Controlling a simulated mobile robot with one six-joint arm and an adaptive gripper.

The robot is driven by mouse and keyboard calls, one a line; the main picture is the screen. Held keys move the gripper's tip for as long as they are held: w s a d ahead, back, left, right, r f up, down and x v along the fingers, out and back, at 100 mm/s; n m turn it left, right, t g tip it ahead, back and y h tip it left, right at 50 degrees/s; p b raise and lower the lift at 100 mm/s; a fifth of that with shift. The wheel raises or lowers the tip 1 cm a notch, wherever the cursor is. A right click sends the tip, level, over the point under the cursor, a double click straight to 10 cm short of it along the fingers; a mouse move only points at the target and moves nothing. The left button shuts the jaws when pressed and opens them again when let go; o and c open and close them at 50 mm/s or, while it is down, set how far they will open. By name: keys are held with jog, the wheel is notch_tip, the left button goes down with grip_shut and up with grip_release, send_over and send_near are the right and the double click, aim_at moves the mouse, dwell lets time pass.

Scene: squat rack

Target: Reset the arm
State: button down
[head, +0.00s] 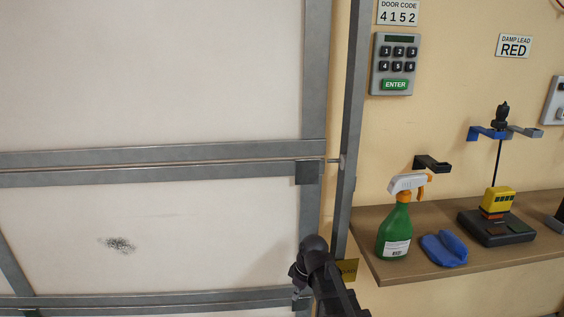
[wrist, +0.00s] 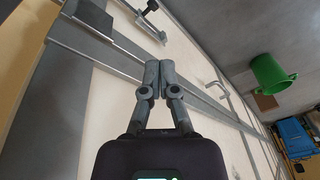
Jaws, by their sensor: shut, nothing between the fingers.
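My gripper (wrist: 159,75) is shut and empty in the wrist view, its two grey fingers meeting at the tips. Behind it are a pale panel and grey metal bars. In the head view my dark arm reaches up from the bottom edge, right of centre, in front of the grey frame's upright. The fingers cannot be made out clearly in that view.
A grey-framed pale door (head: 150,75) with a dark smudge (head: 118,245) fills the left. On the right, a shelf (head: 400,272) holds a green spray bottle (head: 395,232), a blue cloth (head: 444,249) and a yellow device (head: 498,200). A keypad (head: 394,64) hangs above.

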jog(key=s+d+r+m+h+p, duration=0.1)
jog(key=s+d+r+m+p, duration=0.1)
jog(key=r+p, duration=0.6)
jog(key=s+d+r+m+p, duration=0.3)
jog(key=d+r+m+p, duration=0.2)
jog(key=r+p, duration=0.3)
jog(key=s+d+r+m+h+p, duration=0.1)
jog(key=s+d+r+m+p, duration=0.2)
jog(key=r+p, duration=0.5)
jog(key=shift+d+r+m+h, duration=0.3)
jog(key=shift+d+r+m, duration=0.35)
jog(key=shift+d, duration=0.65)
